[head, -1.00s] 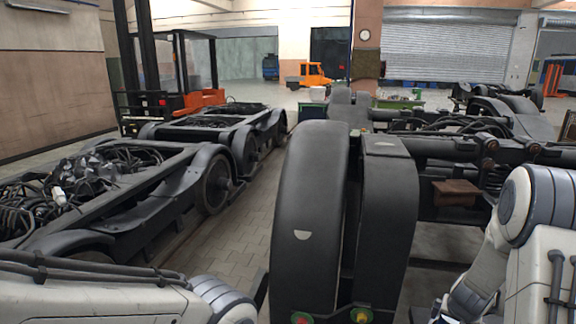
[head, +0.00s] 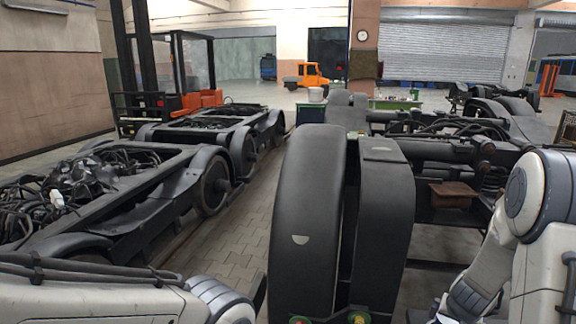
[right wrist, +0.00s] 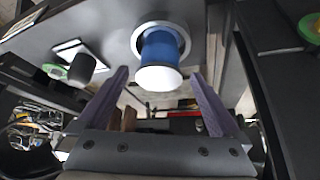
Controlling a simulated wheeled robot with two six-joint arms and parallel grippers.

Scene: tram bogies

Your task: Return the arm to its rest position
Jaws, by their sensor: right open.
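My right arm (head: 530,220) fills the lower right of the head view, bent, beside a dark bogie; its gripper is not clear there. In the right wrist view my right gripper (right wrist: 158,75) is open, its two purple-grey fingers apart. A blue cylinder with a white end (right wrist: 162,60) shows in the gap between them; I cannot tell its distance, and no grip on it shows. My left arm (head: 120,300) lies along the lower left of the head view. Its gripper is not seen.
A tall dark wheel guard (head: 305,200) of the right bogie stands close in front, between my arms. Another bogie (head: 120,205) stands at left, with a paved strip (head: 240,225) between. An orange forklift (head: 185,100) is behind. Dark metal parts crowd the right wrist view.

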